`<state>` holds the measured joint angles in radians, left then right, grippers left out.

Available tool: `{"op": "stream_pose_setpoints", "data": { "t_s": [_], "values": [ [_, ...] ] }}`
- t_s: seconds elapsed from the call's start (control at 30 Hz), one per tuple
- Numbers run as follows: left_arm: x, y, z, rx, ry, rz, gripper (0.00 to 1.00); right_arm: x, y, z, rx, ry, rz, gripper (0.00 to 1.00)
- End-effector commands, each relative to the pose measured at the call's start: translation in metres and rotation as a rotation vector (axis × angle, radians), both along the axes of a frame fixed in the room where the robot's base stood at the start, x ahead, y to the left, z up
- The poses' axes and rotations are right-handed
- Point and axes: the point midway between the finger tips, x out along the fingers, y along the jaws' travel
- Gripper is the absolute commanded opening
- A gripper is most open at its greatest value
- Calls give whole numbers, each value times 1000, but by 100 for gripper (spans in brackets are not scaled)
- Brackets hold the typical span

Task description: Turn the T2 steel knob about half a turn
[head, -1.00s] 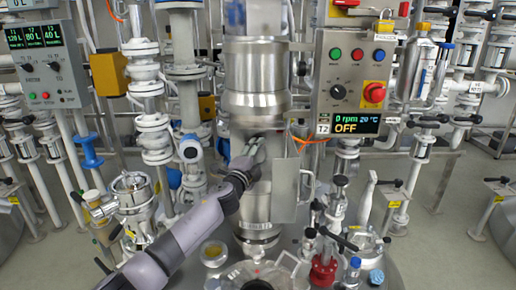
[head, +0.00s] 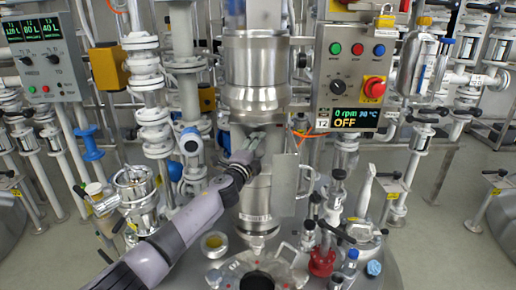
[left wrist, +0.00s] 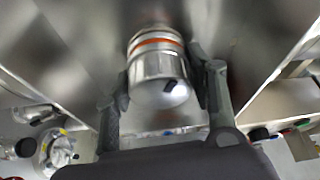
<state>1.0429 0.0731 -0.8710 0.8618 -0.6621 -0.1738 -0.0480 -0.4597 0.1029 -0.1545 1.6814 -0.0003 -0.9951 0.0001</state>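The steel knob (left wrist: 155,72) is a shiny cylinder with an orange ring and a dark mark on its rounded end. In the left wrist view it sits between the two fingers of my left gripper (left wrist: 160,80). The fingers are spread, one on each side of it; I cannot tell whether they touch it. In the head view my left gripper (head: 254,146) reaches from the left to the front of the steel column, and the knob cannot be made out there. The T2 control box (head: 322,85) shows 0 rpm and OFF. My right gripper is not in view.
A steel column (head: 254,75) stands above the gripper. A flat steel plate with a handle (head: 287,187) is just right of it. Bottles and a red valve (head: 322,262) stand at lower right. A grey display panel (head: 45,62) is at upper left. Pipes crowd the left side.

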Motion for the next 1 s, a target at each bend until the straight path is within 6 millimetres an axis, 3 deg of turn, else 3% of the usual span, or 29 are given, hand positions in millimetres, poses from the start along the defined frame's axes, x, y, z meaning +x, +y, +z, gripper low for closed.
{"op": "stream_pose_setpoints", "data": {
  "t_s": [0.2,0.63,1.0],
  "values": [
    [0,0,-1,0,1,0,64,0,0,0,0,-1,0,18],
    [-5,4,1,-1,-4,2,64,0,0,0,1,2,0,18],
    [-50,22,-4,0,1,0,64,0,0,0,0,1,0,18]
  ]
}}
